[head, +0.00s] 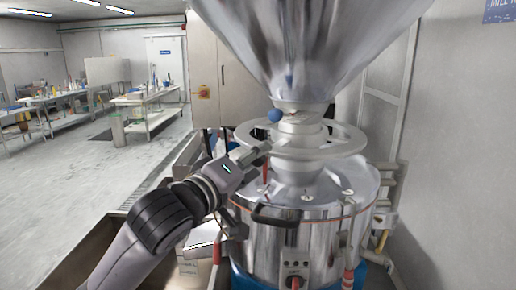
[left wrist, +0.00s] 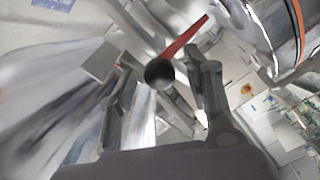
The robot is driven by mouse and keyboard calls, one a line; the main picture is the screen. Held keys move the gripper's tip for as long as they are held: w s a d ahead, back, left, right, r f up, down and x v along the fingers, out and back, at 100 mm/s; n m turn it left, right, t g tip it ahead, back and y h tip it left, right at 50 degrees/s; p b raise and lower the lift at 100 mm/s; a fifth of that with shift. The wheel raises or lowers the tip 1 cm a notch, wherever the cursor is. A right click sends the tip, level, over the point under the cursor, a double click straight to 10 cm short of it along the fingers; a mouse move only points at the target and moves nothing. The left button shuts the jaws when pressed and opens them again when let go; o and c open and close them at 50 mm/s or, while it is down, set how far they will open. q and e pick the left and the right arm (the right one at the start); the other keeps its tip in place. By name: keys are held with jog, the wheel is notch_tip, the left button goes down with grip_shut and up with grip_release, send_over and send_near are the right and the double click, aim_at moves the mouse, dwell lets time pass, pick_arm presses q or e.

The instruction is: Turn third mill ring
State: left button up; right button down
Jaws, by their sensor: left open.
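The mill ring (head: 345,140) is a pale metal ring with spokes around the neck under the big steel hopper (head: 300,45). A blue ball knob (head: 275,115) shows by the neck above it. My left gripper (head: 262,152) is at the ring's left front edge; I cannot tell whether it touches. In the left wrist view my left gripper (left wrist: 162,85) is open. A dark ball (left wrist: 158,72) and a red bar (left wrist: 186,36) show between or just beyond its fingers. My right gripper is not in view.
The steel grinder drum (head: 300,240) stands below the ring, with a black handle (head: 285,218) and a control knob panel (head: 294,272) on its front. A grey cabinet (head: 230,75) is behind, and a wall (head: 460,150) is close on the right. Open floor (head: 60,180) lies at left.

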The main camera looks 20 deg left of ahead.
pick_arm(q)
jog(key=shift+x, duration=1)
jog(key=shift+s, duration=0.1)
grip_shut()
